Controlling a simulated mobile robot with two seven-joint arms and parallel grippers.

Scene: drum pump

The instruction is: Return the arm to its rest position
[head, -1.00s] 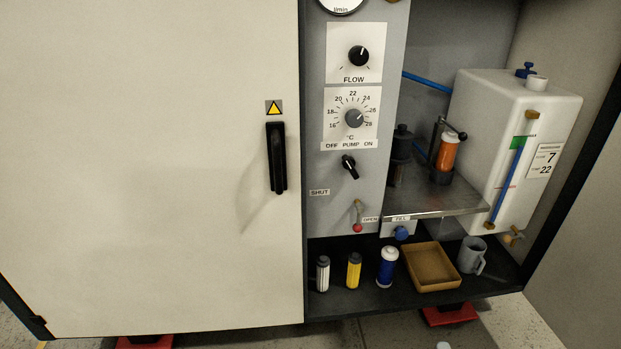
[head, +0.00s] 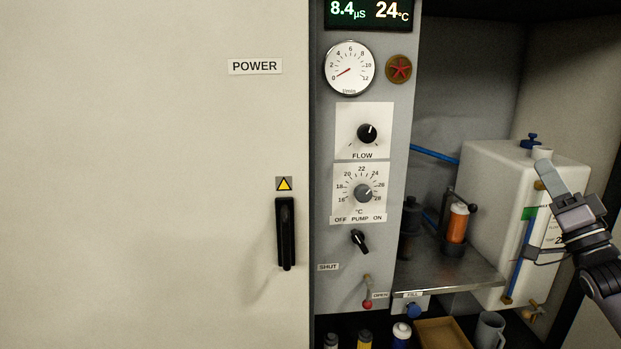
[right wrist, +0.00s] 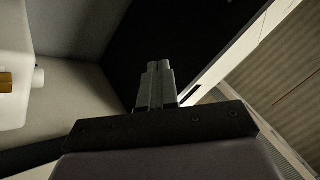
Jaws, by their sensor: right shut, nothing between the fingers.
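My right gripper (head: 548,170) is in the head view at the right, in front of the white tank (head: 490,170). Its fingers point up and to the left and cover part of the tank and its label. In the right wrist view its fingers (right wrist: 157,82) are together with nothing between them. The tank (right wrist: 14,70) shows at the left edge of that view, apart from the fingers. My left gripper is not in view.
The control panel has a flow knob (head: 367,133), a temperature knob (head: 363,193), a pump switch (head: 359,241) and a red-tipped lever (head: 367,291). A steel shelf (head: 455,271) holds an orange cartridge (head: 458,222). A mug (head: 489,330) and tray (head: 440,334) stand below. The cabinet door (head: 150,180) is shut.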

